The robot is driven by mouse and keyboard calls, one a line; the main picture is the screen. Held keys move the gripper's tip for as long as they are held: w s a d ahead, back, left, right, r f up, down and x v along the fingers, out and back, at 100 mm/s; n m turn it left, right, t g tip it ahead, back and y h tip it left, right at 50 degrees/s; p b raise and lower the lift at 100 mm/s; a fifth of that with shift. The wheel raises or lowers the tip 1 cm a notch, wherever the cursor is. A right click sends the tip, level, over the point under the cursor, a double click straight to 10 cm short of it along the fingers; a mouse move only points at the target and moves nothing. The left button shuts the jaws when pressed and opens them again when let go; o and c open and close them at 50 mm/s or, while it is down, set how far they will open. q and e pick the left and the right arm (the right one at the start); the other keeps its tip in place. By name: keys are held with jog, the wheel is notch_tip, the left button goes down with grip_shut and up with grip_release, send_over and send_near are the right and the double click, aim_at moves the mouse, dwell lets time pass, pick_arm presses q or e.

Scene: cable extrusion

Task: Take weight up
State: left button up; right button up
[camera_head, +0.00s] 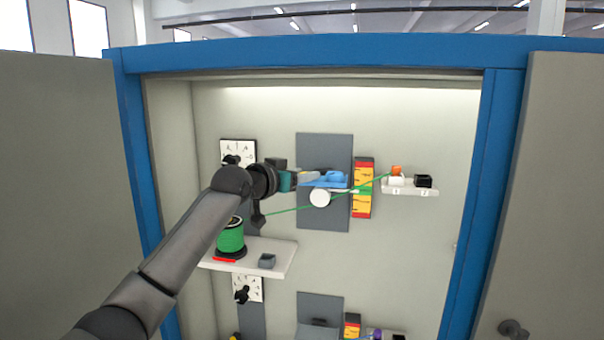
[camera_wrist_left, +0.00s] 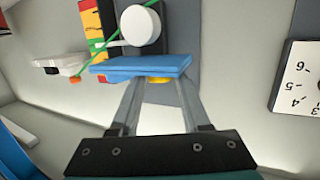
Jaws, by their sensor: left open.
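No thing is marked as the weight, and I cannot tell for sure which it is. A blue slab-like piece (camera_head: 335,177) is at the grey back plate, above a white roller (camera_head: 319,198). In the left wrist view the blue piece (camera_wrist_left: 140,66) lies across my fingertips, with a bit of yellow behind it. My left gripper (camera_wrist_left: 157,88) is open, its two fingers apart at the blue piece's edge; contact is unclear. In the head view my left gripper (camera_head: 308,177) reaches it from the left. A small grey block (camera_head: 267,261) sits on the lower-left shelf. My right gripper is out of view.
A green spool (camera_head: 230,240) stands on a white shelf (camera_head: 282,256). A green cable (camera_head: 285,209) runs past the roller toward an orange piece (camera_head: 397,171) on the right shelf (camera_head: 410,189). Red-yellow boxes (camera_head: 362,205) stand beside the plate. Blue cabinet posts (camera_head: 484,190) bound the space.

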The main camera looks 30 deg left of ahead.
pick_arm(q)
grip_shut()
dwell(0.3)
jog(key=shift+r, duration=2.35)
jog(key=shift+s, duration=0.1)
jog(key=shift+s+d+r+b, duration=0.1)
jog(key=shift+s+d+b, duration=0.1)
jog(key=shift+s, duration=0.6)
jog(key=shift+s+d+r+b, duration=0.1)
jog(key=shift+s+d+b, duration=0.1)
jog(key=shift+s, duration=0.55)
jog(key=shift+s+d+b, duration=0.15)
jog(key=shift+s+d, duration=0.05)
jog(key=shift+s, duration=0.6)
